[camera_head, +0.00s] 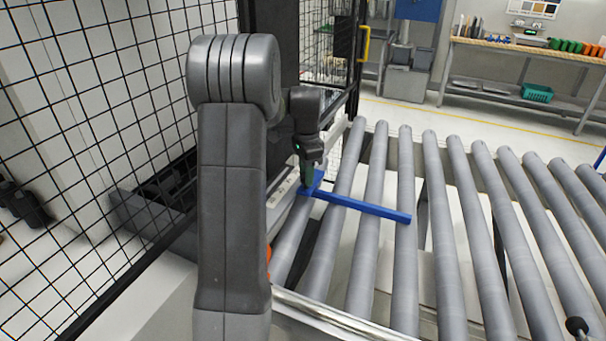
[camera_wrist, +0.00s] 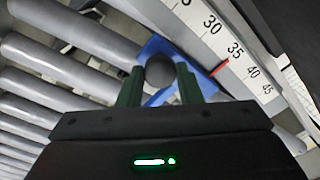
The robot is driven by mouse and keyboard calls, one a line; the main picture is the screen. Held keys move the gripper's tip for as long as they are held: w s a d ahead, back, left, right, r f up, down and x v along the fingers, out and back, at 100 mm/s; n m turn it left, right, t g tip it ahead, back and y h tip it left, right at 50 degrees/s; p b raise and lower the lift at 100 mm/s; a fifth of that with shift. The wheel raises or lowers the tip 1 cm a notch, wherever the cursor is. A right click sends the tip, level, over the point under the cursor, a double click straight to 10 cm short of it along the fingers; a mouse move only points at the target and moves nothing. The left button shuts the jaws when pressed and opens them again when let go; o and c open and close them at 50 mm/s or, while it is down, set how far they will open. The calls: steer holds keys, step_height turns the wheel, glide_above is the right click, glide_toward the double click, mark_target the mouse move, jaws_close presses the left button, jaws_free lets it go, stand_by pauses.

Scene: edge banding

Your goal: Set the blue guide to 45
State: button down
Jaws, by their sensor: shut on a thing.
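The blue guide (camera_head: 360,206) is a long bar lying across the rollers, with a wider blue bracket at its left end. In the wrist view the bracket (camera_wrist: 152,48) carries a dark round knob (camera_wrist: 160,72). My gripper (camera_head: 307,180) is at the bracket in the head view. In the wrist view my gripper (camera_wrist: 163,85) has its two green fingers on either side of the knob, shut on it. A white scale (camera_wrist: 225,45) with 30, 35, 40 and 45 runs beside the bracket. A red pointer (camera_wrist: 219,68) on the guide stands near the 35 mark.
Grey conveyor rollers (camera_head: 462,230) fill the middle and right. A black mesh fence (camera_head: 90,120) stands on the left. A workbench (camera_head: 530,48) with a green basket (camera_head: 537,93) is at the back. A black ball-ended knob (camera_head: 576,325) shows at the lower right.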

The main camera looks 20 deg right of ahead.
steer(key=p, duration=0.4)
glide_above(318, 170)
steer(key=shift+s+r, duration=0.1)
steer(key=shift+r, duration=0.1)
steer(key=shift+w+d+f, duration=0.15)
steer(key=shift+w+d, duration=0.15)
steer(key=c, duration=1)
jaws_free()
step_height(318, 170, up, 14)
steer(key=shift+f+b, duration=0.1)
steer(key=shift+b, duration=0.85)
